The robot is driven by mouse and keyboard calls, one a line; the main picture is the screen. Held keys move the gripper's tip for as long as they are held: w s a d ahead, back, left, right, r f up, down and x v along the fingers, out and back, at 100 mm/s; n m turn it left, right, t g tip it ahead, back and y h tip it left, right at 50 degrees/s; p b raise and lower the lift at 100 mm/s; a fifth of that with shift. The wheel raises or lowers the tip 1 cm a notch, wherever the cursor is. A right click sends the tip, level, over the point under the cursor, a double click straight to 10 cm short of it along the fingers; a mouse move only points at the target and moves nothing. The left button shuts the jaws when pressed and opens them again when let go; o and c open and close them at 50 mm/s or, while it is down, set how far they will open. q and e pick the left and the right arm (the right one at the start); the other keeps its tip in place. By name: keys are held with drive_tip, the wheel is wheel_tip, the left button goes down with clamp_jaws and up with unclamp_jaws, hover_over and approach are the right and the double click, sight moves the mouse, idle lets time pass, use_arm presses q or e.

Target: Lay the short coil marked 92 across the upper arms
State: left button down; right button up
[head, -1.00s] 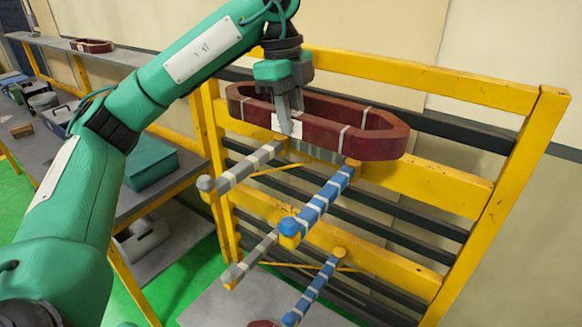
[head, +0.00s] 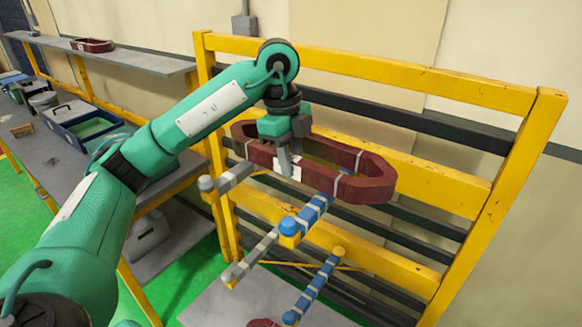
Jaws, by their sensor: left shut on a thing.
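A dark red oval coil (head: 368,190) with white ties and a white label is held by my left gripper (head: 287,166). The gripper is shut on the coil's near side, beside the label; the number on it is too small to read. The coil is level, over the upper arms of the yellow rack. The upper arms are a grey-wrapped one (head: 232,178) on the left and a blue-wrapped one (head: 318,208) on the right. The coil overlaps both in the picture; I cannot tell whether it touches them. My right gripper is out of view.
The yellow rack (head: 515,190) stands against the wall. Lower grey (head: 252,258) and blue (head: 316,288) arms jut out below. Another red coil (head: 92,45) lies on the shelf at the back left. A blue bin (head: 84,122) stands on the bench.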

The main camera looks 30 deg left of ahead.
use_arm(q)
wheel_tip(320, 180, down, 2)
drive_tip(key=shift+f, duration=0.1)
idle(0.4)
drive_tip(key=shift+f, duration=0.2)
drive_tip(key=c, duration=1.2)
unclamp_jaws()
drive_tip(key=shift+r, duration=0.1)
